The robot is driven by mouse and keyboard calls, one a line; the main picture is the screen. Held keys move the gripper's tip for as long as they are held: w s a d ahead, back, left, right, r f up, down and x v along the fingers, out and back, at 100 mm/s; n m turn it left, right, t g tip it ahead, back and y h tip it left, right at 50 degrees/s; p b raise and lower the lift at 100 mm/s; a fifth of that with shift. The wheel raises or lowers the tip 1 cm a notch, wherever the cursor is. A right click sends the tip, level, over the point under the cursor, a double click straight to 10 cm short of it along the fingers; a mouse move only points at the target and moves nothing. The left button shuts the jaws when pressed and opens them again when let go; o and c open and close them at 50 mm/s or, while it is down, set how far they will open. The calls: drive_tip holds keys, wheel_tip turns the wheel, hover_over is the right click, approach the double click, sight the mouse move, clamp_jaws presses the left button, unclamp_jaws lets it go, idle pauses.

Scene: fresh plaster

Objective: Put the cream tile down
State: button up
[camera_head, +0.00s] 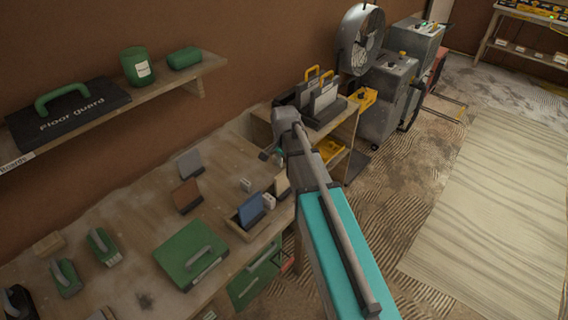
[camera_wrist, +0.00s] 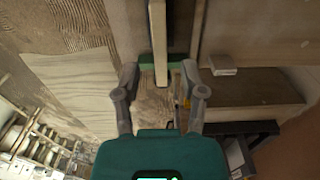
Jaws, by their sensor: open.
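A cream tile (camera_head: 282,184) stands upright at the right end of a small wooden rack (camera_head: 238,228), to the right of a blue tile (camera_head: 250,209). In the wrist view the cream tile (camera_wrist: 157,40) shows as a narrow pale strip, its near end lying between the lines of the two fingers. My gripper (camera_wrist: 160,78) is open, with a finger on each side of that strip, and neither finger visibly touches it. In the head view my gripper (camera_head: 270,155) is small and partly hidden by my arm, just above the tile.
Small white blocks (camera_head: 245,185), a grey tile (camera_head: 190,163) and a brown tile (camera_head: 187,196) lie on the workbench (camera_head: 130,240) left of the rack. A tool caddy (camera_head: 322,102) stands behind on a shelf.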

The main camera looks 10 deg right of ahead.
drive_tip(key=shift+r+p, duration=2.1)
drive_tip(key=shift+r, duration=0.25)
drive_tip(key=s+n, duration=1)
drive_tip(key=s, duration=0.6)
drive_tip(key=shift+n, duration=0.4)
